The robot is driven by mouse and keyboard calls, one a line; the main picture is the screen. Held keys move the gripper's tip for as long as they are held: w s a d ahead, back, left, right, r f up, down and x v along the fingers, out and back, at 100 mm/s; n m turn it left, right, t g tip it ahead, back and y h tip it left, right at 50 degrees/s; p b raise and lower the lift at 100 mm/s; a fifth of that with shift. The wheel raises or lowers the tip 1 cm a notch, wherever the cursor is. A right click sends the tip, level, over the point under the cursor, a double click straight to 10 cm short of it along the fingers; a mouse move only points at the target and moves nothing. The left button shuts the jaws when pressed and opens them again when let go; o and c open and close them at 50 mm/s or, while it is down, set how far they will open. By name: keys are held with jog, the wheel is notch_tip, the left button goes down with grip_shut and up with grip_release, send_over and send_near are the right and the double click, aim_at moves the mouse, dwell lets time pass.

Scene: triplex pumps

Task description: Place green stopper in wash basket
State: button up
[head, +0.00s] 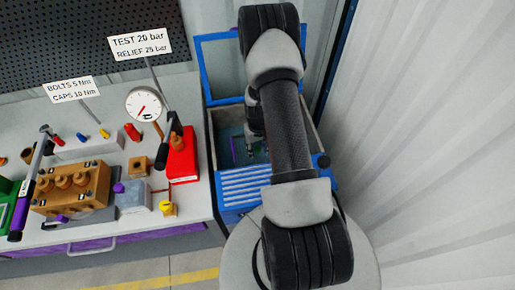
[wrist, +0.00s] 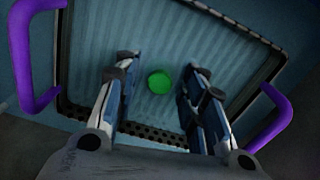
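The green stopper (wrist: 159,82) shows in the wrist view as a bright green disc between my fingertips, with a gap on each side. It lies against the ribbed floor of the wash basket (wrist: 85,117); whether it rests there or is above it, I cannot tell. The basket has a dark perforated rim and a purple handle on each side. My gripper (wrist: 160,70) is open, its fingers pointing into the basket. In the head view my gripper (head: 256,148) is down inside the blue wash tank (head: 245,190), partly hidden by my arm. The stopper is not discernible there.
The tank's raised blue lid (head: 222,70) stands behind. To the left is a bench with a brown pump block (head: 70,190), a pressure gauge (head: 145,104), a red box (head: 183,158) and sign posts. A corrugated white wall (head: 430,140) is close on the right.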

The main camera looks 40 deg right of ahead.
jog(key=shift+o, duration=0.8)
jog(key=shift+r, duration=0.25)
jog(key=w+a+r+n+p, duration=0.1)
jog(key=a+r+p, duration=0.1)
jog(key=r, duration=0.9)
jog(key=w+a+r+p, duration=0.1)
jog(key=a+r, duration=0.1)
jog(key=r, duration=1)
jog(key=s+a+r+n+t, duration=0.1)
jog(key=s+a+r+t, duration=0.1)
jog(key=a+r, duration=0.8)
jog(key=s+a+r+n+t, duration=0.1)
jog(key=s+a+r, duration=0.4)
jog(key=s, duration=0.3)
jog(key=s+a+r+n+t, duration=0.1)
jog(key=s+a+r, duration=0.4)
jog(key=s+r, duration=0.2)
jog(key=shift+s+r+n+t, duration=0.3)
jog(key=shift+s+r, duration=0.05)
jog(key=shift+r, duration=0.25)
